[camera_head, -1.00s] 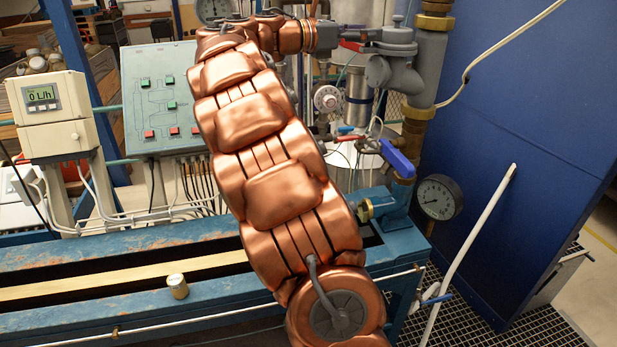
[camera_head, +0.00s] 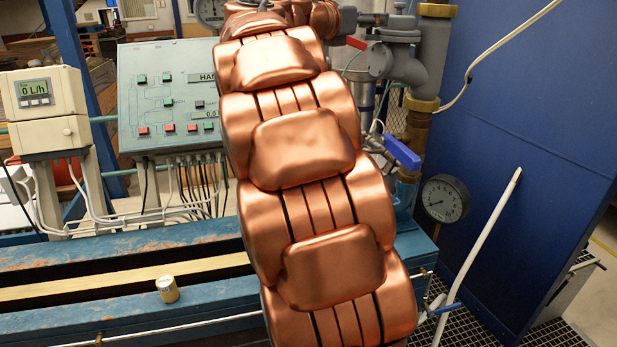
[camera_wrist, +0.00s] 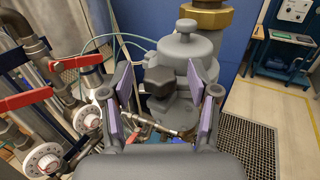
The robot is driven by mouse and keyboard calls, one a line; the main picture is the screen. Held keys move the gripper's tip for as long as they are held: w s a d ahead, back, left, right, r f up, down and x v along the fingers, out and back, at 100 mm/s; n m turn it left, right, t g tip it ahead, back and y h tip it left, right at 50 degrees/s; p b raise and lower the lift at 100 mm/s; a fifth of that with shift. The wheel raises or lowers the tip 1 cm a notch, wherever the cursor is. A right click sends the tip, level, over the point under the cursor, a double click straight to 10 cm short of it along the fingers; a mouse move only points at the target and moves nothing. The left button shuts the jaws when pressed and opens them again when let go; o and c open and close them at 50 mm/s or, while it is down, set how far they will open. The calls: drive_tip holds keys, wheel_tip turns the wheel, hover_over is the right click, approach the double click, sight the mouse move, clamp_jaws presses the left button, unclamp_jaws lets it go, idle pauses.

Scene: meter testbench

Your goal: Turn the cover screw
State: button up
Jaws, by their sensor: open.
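In the wrist view a dark grey lobed screw head (camera_wrist: 158,82) stands out from a grey cast housing (camera_wrist: 190,50) with a round cover. I take it for the cover screw. My gripper (camera_wrist: 160,88) is open, with its purple-lined fingers to the left and right of the screw head in the picture. The screw head shows between the pads; I cannot tell whether they are level with it or short of it, and no touch shows.
Red-handled valves (camera_wrist: 22,98) and pipes stand close on the left in the wrist view. A blue valve handle (camera_head: 402,152) and a pressure gauge (camera_head: 445,198) are right of my arm. A small cylinder (camera_head: 167,289) stands on the blue bench (camera_head: 60,318).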

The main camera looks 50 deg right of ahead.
drive_tip(key=shift+f+t+b, duration=0.2)
drive_tip(key=shift+t+b, duration=0.1)
drive_tip(key=shift+b, duration=0.05)
drive_tip(key=a, duration=0.8)
drive_tip(key=s+a+f+m+y+p, duration=0.1)
drive_tip(key=a+f+m+y, duration=0.3)
drive_tip(key=a+f, duration=0.3)
drive_tip(key=s+a+f+m+t+y+p, duration=0.1)
drive_tip(key=a+f+m+y, duration=0.3)
drive_tip(key=f, duration=1.3)
drive_tip(key=s+a+y+p, duration=0.1)
drive_tip(key=a, duration=0.2)
drive_tip(key=shift+s+t, duration=0.25)
drive_tip(key=shift+t, duration=0.05)
